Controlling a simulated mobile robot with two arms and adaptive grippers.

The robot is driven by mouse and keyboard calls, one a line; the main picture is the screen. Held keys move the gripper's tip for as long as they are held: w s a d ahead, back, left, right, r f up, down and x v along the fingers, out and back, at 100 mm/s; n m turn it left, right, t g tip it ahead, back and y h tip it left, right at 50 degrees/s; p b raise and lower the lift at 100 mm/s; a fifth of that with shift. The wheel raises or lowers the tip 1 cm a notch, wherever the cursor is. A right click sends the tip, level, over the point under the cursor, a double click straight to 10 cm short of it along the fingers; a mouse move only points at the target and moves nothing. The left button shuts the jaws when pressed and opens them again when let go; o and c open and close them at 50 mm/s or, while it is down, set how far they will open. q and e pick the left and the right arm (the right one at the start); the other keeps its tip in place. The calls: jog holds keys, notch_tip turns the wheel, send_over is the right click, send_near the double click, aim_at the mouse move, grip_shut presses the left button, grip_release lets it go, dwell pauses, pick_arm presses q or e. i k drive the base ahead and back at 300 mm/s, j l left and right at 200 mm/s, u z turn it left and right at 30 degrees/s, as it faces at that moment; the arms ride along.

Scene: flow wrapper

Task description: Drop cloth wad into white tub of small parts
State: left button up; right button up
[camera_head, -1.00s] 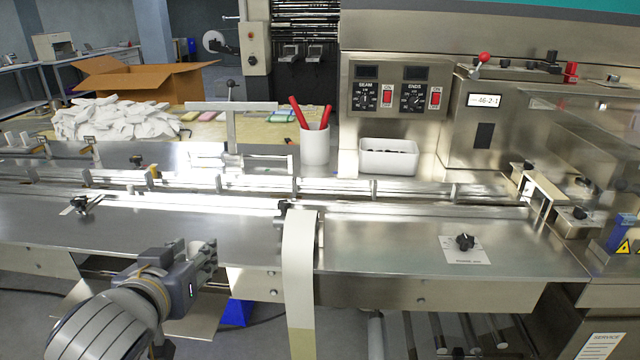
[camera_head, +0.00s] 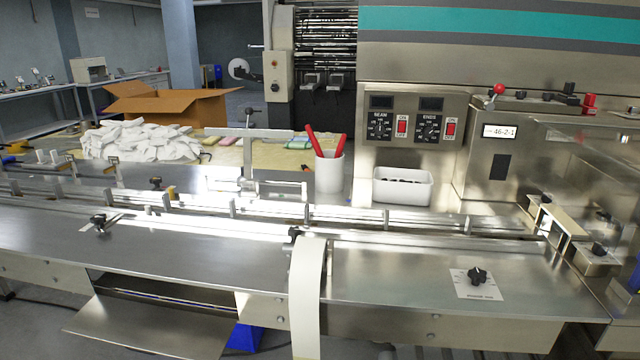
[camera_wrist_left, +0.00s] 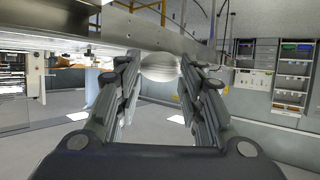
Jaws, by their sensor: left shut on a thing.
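The white tub (camera_head: 403,193) stands on the ledge behind the machine's rail, below the control panel, in the head view. Small dark parts show inside it. My left gripper (camera_wrist_left: 160,68) is seen only in the left wrist view. Its two fingers are shut on a pale, rounded wad (camera_wrist_left: 160,66) at the fingertips, which looks like the cloth wad. The gripper is low, beside and below a metal edge. Neither my left gripper nor the wad shows in the head view now. My right gripper is in no view.
A white cup (camera_head: 329,172) with red-handled tools stands left of the tub. Metal guide rails (camera_head: 360,217) run across the machine in front of it. A pale film strip (camera_head: 307,300) hangs over the front edge. A white pile (camera_head: 140,142) lies at the back left.

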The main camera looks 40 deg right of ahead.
aim_at(395, 185)
jog(key=l+u, duration=0.15)
jog(key=u, duration=0.35)
jog(key=k+u, duration=0.15)
jog(key=u, duration=0.35)
jog(key=k+l+u, duration=0.1)
jog(key=u, duration=0.4)
jog(key=k+u, duration=0.65)
jog(key=k+l+z, duration=0.15)
jog(key=z, duration=2.1)
